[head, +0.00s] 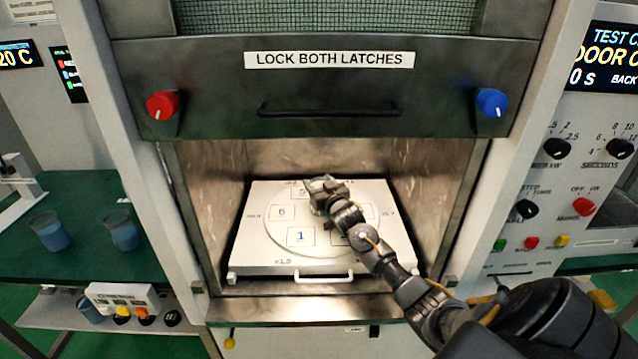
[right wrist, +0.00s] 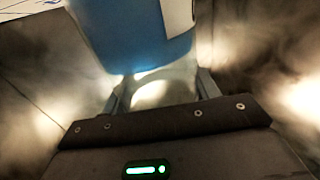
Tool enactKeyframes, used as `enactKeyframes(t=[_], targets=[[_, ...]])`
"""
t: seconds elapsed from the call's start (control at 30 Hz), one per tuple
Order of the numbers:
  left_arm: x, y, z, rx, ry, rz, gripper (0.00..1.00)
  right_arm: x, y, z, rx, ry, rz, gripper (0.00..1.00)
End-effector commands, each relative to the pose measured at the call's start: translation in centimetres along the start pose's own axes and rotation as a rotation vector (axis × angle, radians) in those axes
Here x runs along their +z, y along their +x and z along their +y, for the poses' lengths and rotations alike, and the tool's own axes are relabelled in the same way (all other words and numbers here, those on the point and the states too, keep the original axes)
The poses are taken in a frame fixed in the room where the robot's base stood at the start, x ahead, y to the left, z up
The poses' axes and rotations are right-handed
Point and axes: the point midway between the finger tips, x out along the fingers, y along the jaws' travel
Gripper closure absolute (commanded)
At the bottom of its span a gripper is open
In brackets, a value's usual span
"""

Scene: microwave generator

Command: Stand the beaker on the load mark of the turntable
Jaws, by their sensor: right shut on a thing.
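My right gripper (head: 322,190) reaches into the open chamber over the far middle part of the turntable (head: 270,233). It is shut on the beaker, which holds blue liquid. The beaker (right wrist: 140,38) fills the upper middle of the right wrist view, between the fingers (right wrist: 160,88). In the head view the gripper mostly hides the beaker, so I cannot tell whether its base touches the turntable. The white turntable disc carries numbered squares; 1 (head: 300,237) and 6 (head: 281,212) are readable. My arm covers others, and which is the load mark is unclear. My left gripper is out of view.
The door (head: 330,85) is raised above the chamber, with a red knob (head: 163,105) and a blue knob (head: 491,102). The tray's front handle (head: 323,276) faces me. Two beakers of blue liquid (head: 50,231) (head: 122,230) stand on the green left bench. Metal walls flank the turntable.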

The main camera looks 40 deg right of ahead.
Motion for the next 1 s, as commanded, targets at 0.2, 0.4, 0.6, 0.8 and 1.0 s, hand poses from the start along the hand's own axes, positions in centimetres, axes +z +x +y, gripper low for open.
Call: enactKeyframes(t=[0.2, 0.4, 0.6, 0.8, 1.0], targets=[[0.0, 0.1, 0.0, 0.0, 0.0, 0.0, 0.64, 0.2, 0.0, 0.0, 0.0, 0.0, 0.0, 0.27], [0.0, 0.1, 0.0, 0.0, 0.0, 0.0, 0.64, 0.2, 0.0, 0.0, 0.0, 0.0, 0.0, 0.18], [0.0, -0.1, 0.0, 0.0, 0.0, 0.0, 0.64, -0.2, 0.0, 0.0, 0.0, 0.0, 0.0, 0.18], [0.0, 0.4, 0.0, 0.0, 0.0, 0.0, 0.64, 0.2, -2.7, 0.0, -0.001, -0.001, -0.001, 0.18], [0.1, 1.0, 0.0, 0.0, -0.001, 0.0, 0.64, 0.2, -7.0, 0.0, -0.001, 0.0, -0.001, 0.18]])
